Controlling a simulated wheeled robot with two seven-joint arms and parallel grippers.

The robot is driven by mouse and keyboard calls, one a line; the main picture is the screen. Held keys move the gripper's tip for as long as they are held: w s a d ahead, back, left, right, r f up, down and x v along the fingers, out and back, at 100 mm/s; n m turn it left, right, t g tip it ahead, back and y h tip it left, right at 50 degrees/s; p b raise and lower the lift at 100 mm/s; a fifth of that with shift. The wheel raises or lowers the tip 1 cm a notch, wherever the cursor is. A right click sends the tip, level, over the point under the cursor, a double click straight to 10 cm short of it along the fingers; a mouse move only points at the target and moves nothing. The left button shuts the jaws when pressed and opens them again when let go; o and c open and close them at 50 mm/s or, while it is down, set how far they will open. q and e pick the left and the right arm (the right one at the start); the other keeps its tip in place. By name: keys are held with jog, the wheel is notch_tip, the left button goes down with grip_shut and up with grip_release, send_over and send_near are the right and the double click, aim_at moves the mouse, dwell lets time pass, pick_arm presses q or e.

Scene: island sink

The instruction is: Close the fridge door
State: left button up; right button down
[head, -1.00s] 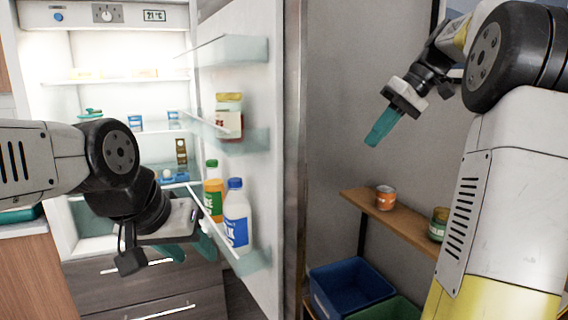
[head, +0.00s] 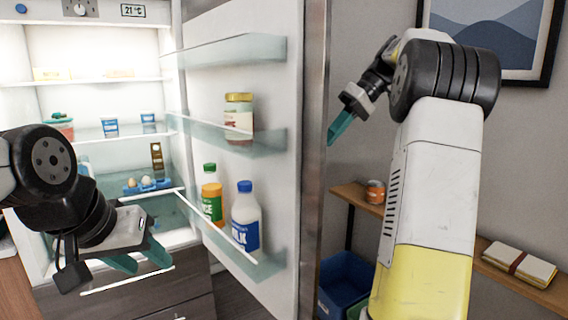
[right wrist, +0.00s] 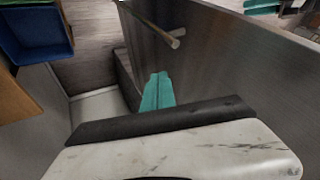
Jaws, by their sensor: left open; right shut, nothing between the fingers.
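The fridge (head: 100,105) stands open at the left of the head view, its lit shelves showing. Its door (head: 262,70) is swung wide, with its inner side and door shelves facing me. My left gripper (head: 142,262) is open and empty, low in front of the fridge opening, left of the door shelves. My right gripper (head: 340,127) is shut and empty, just right of the door's edge, on its outer side. In the right wrist view its teal fingers (right wrist: 157,92) are together beside the door's grey outer face (right wrist: 225,75) and a bar handle (right wrist: 165,30); contact is unclear.
Door shelves hold a jar (head: 239,118), an orange bottle (head: 211,196) and a milk bottle (head: 245,217). Dark drawers (head: 170,290) lie below the fridge. A wall shelf (head: 350,195) bears a can (head: 375,192), with a blue bin (head: 345,280) beneath.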

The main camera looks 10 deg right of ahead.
aim_at(301, 162)
jog(key=shift+s+a+f, duration=0.2)
jog(key=shift+a+f, duration=0.85)
jog(key=shift+a, duration=0.35)
jog(key=shift+s+a+f, duration=0.25)
jog(key=shift+a+f, duration=0.8)
jog(key=shift+a, duration=0.3)
jog(key=shift+s+a+f, duration=0.2)
jog(key=shift+a+f, duration=0.85)
jog(key=shift+a, duration=0.35)
